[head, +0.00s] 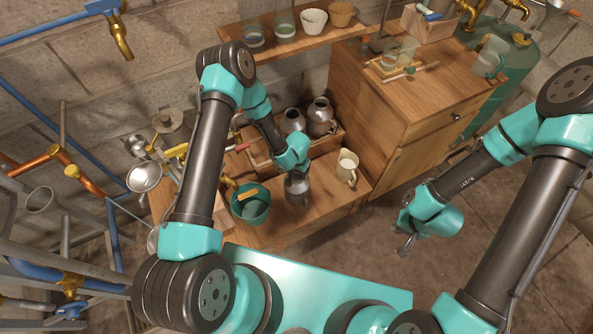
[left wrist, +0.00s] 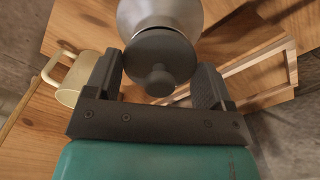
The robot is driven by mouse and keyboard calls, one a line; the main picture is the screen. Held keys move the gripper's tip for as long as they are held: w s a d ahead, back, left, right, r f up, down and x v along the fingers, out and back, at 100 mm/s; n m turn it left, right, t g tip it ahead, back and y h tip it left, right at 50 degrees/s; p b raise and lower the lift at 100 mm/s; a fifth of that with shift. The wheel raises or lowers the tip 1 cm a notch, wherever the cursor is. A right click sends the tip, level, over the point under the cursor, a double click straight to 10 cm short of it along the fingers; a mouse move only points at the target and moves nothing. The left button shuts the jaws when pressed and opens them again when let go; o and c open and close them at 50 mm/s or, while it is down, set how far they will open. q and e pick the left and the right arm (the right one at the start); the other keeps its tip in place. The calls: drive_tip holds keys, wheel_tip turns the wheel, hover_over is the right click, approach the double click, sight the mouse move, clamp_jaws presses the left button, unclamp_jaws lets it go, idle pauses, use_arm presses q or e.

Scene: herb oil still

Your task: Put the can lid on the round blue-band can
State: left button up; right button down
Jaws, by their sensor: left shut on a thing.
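My left gripper (head: 293,172) is low over the bench, right at a grey metal can (head: 298,192). In the left wrist view its two fingers (left wrist: 158,78) are shut on a round dark grey lid (left wrist: 160,52) with a small knob. The can's pale metal body (left wrist: 158,12) shows just beyond the lid; whether the two touch I cannot tell. No blue band is visible on this can from here. My right gripper (head: 406,240) hangs over the floor at the right, away from the bench; its finger opening is too small to make out.
A cream mug (head: 347,168) stands right of the can, and a teal bucket (head: 250,205) stands left. A wooden cabinet (head: 400,120) rises at the back right.

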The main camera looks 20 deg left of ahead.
idle(0.7)
use_arm(q)
drive_tip(key=o, duration=0.9)
drive_tip(key=shift+r, duration=0.15)
drive_tip(key=shift+r, duration=3.35)
clamp_jaws()
drive_tip(key=shift+f, duration=2.45)
